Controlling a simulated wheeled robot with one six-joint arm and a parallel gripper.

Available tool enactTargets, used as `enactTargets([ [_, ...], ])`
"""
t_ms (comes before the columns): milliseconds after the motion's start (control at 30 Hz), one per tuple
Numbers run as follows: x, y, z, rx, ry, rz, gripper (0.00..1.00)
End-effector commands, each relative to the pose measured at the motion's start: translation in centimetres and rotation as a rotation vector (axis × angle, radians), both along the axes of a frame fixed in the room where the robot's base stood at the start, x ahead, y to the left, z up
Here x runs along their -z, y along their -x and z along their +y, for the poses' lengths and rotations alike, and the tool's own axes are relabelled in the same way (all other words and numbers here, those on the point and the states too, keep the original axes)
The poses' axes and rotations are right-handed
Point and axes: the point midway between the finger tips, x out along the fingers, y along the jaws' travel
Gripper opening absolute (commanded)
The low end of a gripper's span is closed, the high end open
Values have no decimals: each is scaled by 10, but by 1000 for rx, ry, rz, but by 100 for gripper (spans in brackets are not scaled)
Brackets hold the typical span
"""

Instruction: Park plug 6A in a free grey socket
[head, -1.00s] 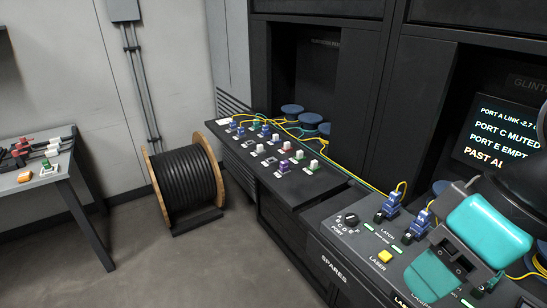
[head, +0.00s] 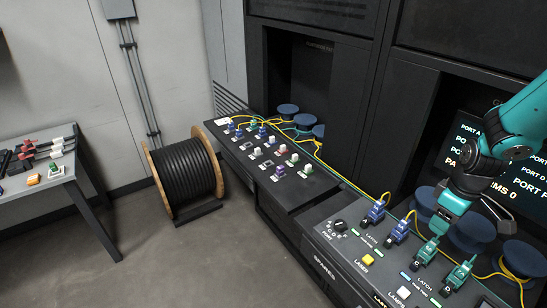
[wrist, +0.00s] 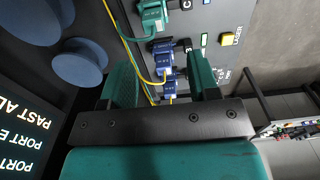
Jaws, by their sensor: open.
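My gripper (head: 440,218) is open and empty, above the right-hand console, close to a green plug (head: 426,250). In the wrist view its two teal fingers (wrist: 165,82) are apart, and a blue plug (wrist: 168,84) shows between them, farther off. Two blue plugs, one at the far left (head: 375,212) and one beside it (head: 399,230), stand in the console with yellow cables. A second green plug (head: 459,273) stands to the right. Plug labels are too small to read, so I cannot tell which is 6A. Grey sockets that look empty (head: 254,153) (head: 267,163) are on the left shelf panel (head: 295,198).
Several plugs and white, green and purple caps stand on the left panel. Yellow and green cables run along the console's back. Blue spools (head: 472,232) stand behind the plugs. A cable drum (head: 186,175) is on the floor, and a side table (head: 40,183) is at the left.

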Motion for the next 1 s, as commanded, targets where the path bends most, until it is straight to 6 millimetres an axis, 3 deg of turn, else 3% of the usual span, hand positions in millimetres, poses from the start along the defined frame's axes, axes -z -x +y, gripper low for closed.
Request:
enactTargets([
  [100, 7, -1, -10, -7, 12, 7, 55],
  [567, 13, -1, -9, -9, 12, 7, 55],
  [767, 31, 0, -9, -9, 12, 9, 55],
  [1000, 66, 0, -9, -8, 11, 8, 55],
])
